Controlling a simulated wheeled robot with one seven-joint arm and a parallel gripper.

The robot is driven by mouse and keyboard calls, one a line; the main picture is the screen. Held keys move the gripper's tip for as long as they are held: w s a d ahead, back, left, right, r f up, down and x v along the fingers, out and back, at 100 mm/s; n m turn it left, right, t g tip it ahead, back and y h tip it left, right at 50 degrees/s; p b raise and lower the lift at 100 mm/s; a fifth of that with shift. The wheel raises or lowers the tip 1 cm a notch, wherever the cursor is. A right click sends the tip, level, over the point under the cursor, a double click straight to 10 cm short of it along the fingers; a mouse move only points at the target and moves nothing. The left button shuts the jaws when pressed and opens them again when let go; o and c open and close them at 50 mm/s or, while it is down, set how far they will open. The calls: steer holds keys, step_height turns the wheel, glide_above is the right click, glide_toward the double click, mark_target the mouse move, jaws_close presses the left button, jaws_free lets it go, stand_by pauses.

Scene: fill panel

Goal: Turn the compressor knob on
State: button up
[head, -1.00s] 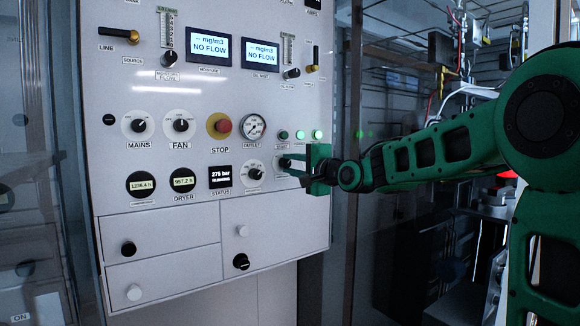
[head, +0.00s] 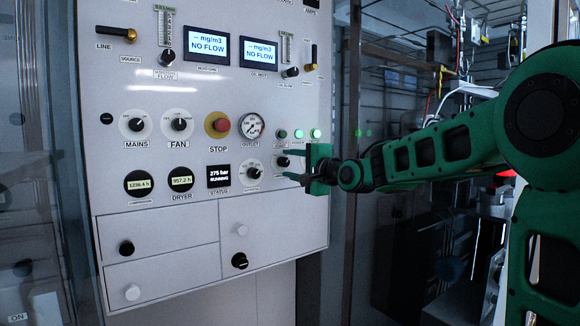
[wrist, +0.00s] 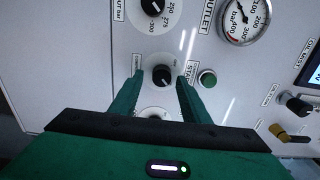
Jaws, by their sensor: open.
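The compressor knob is a small black knob on a pale round plate. It shows in the wrist view (wrist: 162,74) between my fingertips, and in the head view (head: 282,162) below the green button. Its pointer direction is too small to read surely. My green gripper (head: 289,165) is open in front of the panel's right part. In the wrist view its fingers (wrist: 161,80) lie to either side of the knob with gaps, and seem not to grip it.
Green lamps (head: 316,134) glow above the gripper. A black pressure knob (head: 253,173) sits just left of the fingers. The outlet gauge (head: 251,126) and red stop button (head: 221,125) are up and left. A green button (wrist: 207,78) is close to the right finger.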

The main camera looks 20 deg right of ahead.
steer(key=v, duration=1)
steer(key=shift+s, duration=0.25)
steer(key=shift+d, duration=0.1)
steer(key=s+d+f+n+g+h, duration=0.25)
steer(key=s+d+f, duration=0.2)
steer(key=f, duration=0.35)
steer(key=s+d+f+n+g+h, duration=0.1)
steer(key=s+d+f+g, duration=0.2)
steer(key=s+f, duration=0.3)
steer(key=s+d+f+n+g+h, duration=0.1)
steer(key=s+d+f+g+h, duration=0.2)
steer(key=f, duration=0.6)
steer(key=s+d+f+n+g, duration=0.1)
steer(key=s+f+g, duration=0.3)
steer(key=s, duration=0.9)
steer(key=s+d+f+n+g+y, duration=0.1)
steer(key=s+f+g, duration=0.4)
steer(key=s, duration=0.8)
steer(key=shift+d+f+n, duration=0.15)
steer(key=shift+f+n, duration=0.6)
steer(key=shift+n, duration=0.1)
steer(key=shift+w, duration=0.1)
